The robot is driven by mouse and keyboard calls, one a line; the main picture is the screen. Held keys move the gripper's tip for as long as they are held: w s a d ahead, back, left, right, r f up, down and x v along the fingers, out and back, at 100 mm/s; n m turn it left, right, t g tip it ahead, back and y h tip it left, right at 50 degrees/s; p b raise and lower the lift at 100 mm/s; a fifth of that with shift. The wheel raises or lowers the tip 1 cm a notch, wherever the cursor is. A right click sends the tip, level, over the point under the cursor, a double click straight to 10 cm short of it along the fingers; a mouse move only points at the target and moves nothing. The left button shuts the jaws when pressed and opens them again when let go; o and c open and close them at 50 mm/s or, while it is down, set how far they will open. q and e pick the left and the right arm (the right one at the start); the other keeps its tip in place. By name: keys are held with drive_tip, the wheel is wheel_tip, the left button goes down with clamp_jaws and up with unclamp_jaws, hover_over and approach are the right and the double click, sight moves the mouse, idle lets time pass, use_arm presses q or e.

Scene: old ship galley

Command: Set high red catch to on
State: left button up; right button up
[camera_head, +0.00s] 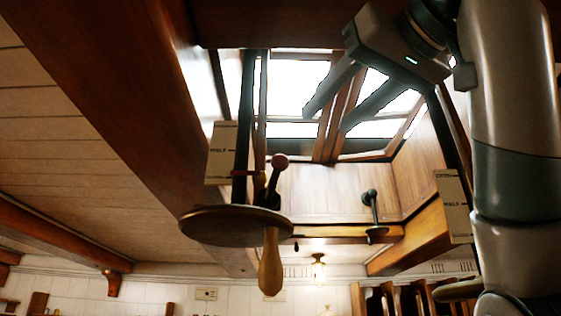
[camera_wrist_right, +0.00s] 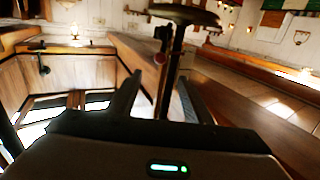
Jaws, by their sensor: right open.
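The red catch shows in the head view as a short dark lever with a dull red knob (camera_head: 279,161), just above a round wooden wheel (camera_head: 225,226) that hangs under the skylight. The lever tilts a little to the right. In the right wrist view the red knob (camera_wrist_right: 160,58) appears between and beyond the finger tips. My right gripper (camera_head: 327,120) comes in from the upper right, open and empty, its fingers pointing down and left, apart from the knob. It also shows in the right wrist view (camera_wrist_right: 158,76). My left gripper is not in view.
A dark vertical rod (camera_head: 244,110) rises from the wheel, and a wooden handle (camera_head: 270,262) hangs below it. Pale cards (camera_head: 221,150) flank the skylight opening. A second dark lever (camera_head: 370,208) sits on the far frame. A heavy wooden beam (camera_head: 120,85) runs along the left.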

sight(285, 157)
drive_tip(key=p+x, duration=0.8)
drive_tip(key=x, duration=0.8)
drive_tip(key=shift+w+a+r, duration=0.1)
drive_tip(key=shift+w+r, duration=0.05)
drive_tip(key=shift+w+a+p, duration=0.3)
drive_tip(key=shift+w+p, duration=0.05)
drive_tip(key=shift+w, duration=0.15)
clamp_jaws()
